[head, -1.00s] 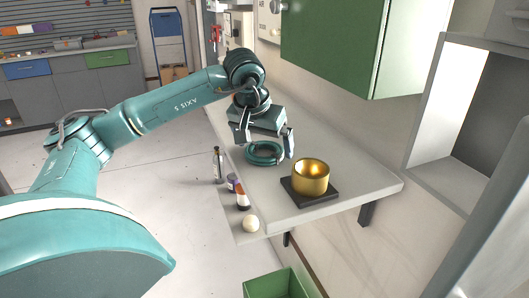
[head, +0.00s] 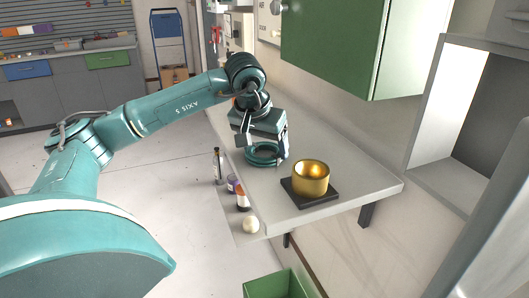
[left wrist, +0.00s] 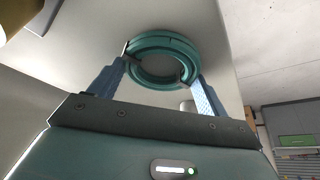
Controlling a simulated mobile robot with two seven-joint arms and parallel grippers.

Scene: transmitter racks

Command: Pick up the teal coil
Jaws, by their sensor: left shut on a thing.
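The teal coil (head: 262,154) is a ring on the grey shelf (head: 300,217); I cannot tell whether it still touches the shelf. My left gripper (head: 264,150) is shut on the coil, with one finger on each side of its outer rim. In the left wrist view the coil (left wrist: 160,41) sits between the two fingertips (left wrist: 158,70). Part of its rim is hidden behind the fingers. My right gripper is not in view.
A gold cup (head: 311,177) stands on a dark square base (head: 319,198) to the right of the coil. Bottles (head: 217,165), small containers (head: 242,201) and a white ball (head: 251,225) are at the shelf's left edge. A green cabinet (head: 335,45) hangs above. A green bin (head: 274,284) is below.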

